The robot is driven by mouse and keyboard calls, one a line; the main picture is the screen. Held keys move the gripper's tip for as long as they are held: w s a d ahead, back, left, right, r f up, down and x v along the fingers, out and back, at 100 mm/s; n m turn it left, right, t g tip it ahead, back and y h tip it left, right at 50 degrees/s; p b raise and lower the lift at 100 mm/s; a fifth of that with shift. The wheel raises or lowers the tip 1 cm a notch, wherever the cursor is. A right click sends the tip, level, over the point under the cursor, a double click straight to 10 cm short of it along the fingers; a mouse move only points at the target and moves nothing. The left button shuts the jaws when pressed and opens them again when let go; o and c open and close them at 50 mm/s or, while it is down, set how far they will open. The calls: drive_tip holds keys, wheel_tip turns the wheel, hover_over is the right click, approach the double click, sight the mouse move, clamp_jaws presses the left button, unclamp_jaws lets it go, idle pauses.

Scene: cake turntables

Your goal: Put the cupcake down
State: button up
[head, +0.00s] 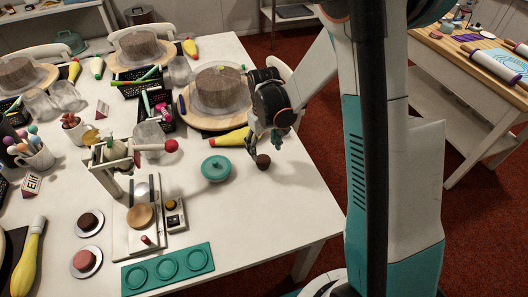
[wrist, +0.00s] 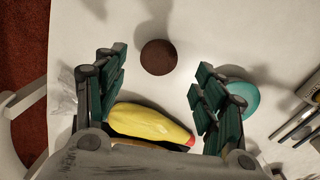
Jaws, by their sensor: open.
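The cupcake (head: 263,162), small and dark brown, stands on the white table right below my gripper (head: 264,146). In the wrist view the cupcake (wrist: 158,57) shows as a round brown top, just past the tips and between the lines of the two fingers. My gripper (wrist: 161,78) is open, its fingers wide apart with a gap on both sides of the cupcake. Nothing is held. The cupcake's underside is hidden.
A teal lidded dish (head: 216,168) stands just left of the cupcake. A yellow piping bag (head: 230,137) lies behind it, by a cake turntable (head: 205,121). A teal tray with round recesses (head: 168,268) lies at the front. The table right of the cupcake is clear.

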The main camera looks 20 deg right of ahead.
wheel_tip(320, 180, up, 4)
drive_tip(key=p, duration=0.1)
wheel_tip(320, 180, up, 14)
drive_tip(key=r+m+t, duration=0.1)
drive_tip(key=t, duration=0.2)
hover_over(264, 161)
drive_tip(key=s, duration=0.8)
drive_tip(key=s+r+m+t, duration=0.1)
drive_tip(key=s+r+t, duration=0.3)
drive_tip(key=s, duration=0.7)
drive_tip(key=shift+s+r, duration=0.3)
